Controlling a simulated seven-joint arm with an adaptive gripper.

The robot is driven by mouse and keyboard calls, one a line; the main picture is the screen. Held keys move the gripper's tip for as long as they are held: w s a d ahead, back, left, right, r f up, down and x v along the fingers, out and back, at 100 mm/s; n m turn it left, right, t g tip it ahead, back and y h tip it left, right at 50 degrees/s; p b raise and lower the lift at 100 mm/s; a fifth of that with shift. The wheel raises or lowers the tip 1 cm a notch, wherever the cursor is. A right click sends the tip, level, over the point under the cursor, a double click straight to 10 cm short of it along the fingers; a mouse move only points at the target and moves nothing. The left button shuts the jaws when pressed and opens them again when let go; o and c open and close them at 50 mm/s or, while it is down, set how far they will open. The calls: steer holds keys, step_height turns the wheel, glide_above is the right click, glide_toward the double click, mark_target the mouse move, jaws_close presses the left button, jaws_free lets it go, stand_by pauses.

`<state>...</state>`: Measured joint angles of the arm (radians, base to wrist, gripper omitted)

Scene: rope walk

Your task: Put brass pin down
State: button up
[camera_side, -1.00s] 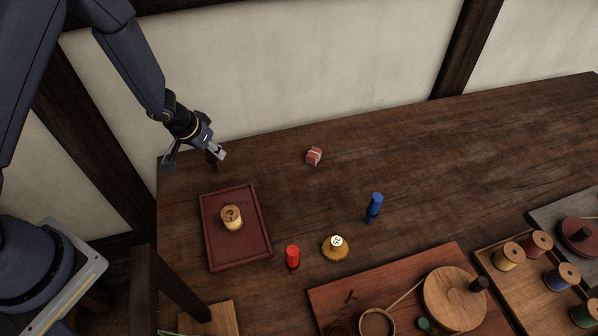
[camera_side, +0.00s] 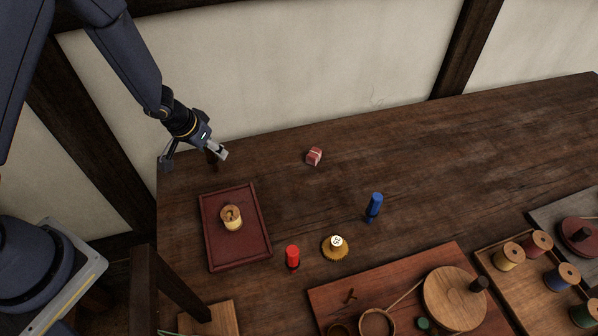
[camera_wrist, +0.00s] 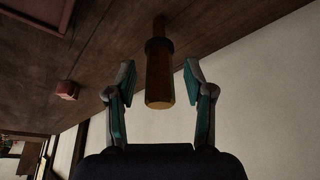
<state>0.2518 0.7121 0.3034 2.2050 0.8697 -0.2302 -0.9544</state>
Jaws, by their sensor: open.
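The brass pin (camera_wrist: 158,78) shows in the wrist view as a yellow-brown handle with a dark collar and a thinner brown end toward the table. It lies between my two spread fingers, with a gap on each side. In the side view the pin (camera_side: 212,158) is a small dark upright shape at the table's far left corner, partly hidden by a finger. My gripper (camera_side: 194,156) is open around it, and neither finger appears to touch it.
A dark red tray (camera_side: 207,248) with a wooden spool (camera_side: 231,217) lies nearby. A red-white block (camera_side: 314,156), blue peg (camera_side: 374,207), red peg (camera_side: 293,257) and yellow ridged piece (camera_side: 335,249) stand apart.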

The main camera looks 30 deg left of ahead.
steer(key=s+a+r+y, duration=0.2)
steer(key=s+r, duration=0.3)
steer(key=r, duration=0.7)
steer(key=s+a+r+y, duration=0.1)
steer(key=s+a+r, duration=0.1)
steer(key=s+r, duration=0.65)
steer(key=s+d+r+t+h, duration=0.1)
steer(key=s+d+r+h, duration=0.2)
steer(key=s+r, duration=0.4)
steer(key=shift+s+d+r, duration=0.2)
steer(key=shift+d+r, duration=0.45)
